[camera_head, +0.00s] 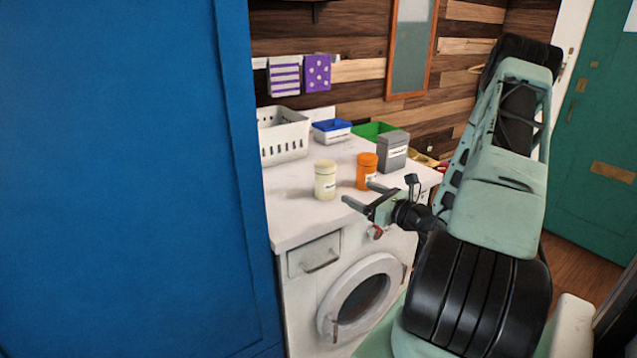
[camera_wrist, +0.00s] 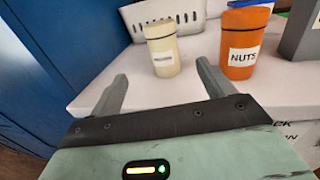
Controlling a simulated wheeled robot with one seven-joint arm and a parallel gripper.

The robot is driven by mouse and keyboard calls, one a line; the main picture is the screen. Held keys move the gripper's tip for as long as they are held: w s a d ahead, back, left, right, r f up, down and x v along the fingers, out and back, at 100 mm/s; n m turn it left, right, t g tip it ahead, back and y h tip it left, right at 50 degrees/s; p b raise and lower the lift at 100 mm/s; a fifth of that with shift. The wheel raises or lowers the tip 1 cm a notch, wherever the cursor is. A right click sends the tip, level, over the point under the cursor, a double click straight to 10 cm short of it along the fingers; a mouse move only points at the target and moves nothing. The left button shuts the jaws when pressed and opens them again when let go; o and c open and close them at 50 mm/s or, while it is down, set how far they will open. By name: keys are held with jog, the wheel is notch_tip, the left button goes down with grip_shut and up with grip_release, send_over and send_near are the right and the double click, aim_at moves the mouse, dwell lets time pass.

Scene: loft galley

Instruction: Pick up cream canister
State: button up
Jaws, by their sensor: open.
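The cream canister (camera_head: 325,180) stands upright on the white counter, near its front edge. In the wrist view the cream canister (camera_wrist: 163,50) is beyond my fingertips, between the lines of the two fingers and nearer the right one. It has a dark band below its lid and a small white label that I cannot read. My gripper (camera_head: 360,193) is open and empty, in front of the counter and to the right of the canister. Its two fingers (camera_wrist: 160,82) point toward the counter, apart from the canister.
An orange canister labelled NUTS (camera_head: 367,172) stands just right of the cream one. A white basket (camera_head: 283,138), a blue-and-white bin (camera_head: 332,131) and a green bin (camera_head: 374,130) stand behind. A tall blue panel (camera_head: 130,180) blocks the left.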

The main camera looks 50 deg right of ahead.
aim_at(331, 179)
jog(key=w+p, duration=0.1)
jog(key=w, duration=0.4)
jog(key=w+p, duration=0.1)
jog(key=w, duration=0.4)
jog(key=shift+d+r, duration=0.1)
jog(key=shift+d, duration=0.1)
jog(key=shift+w+d+f+p, duration=0.15)
jog(key=shift+w+p, duration=0.3)
jog(key=shift+w, duration=0.55)
jog(key=shift+w+d+f+p, duration=0.15)
jog(key=shift+w+p, duration=0.25)
jog(key=shift+w, duration=0.65)
jog(key=shift+w+d+f+p, duration=0.15)
jog(key=shift+w+p, duration=0.3)
jog(key=shift+w, duration=0.55)
jog(key=shift+r, duration=0.1)
jog(key=c, duration=1.2)
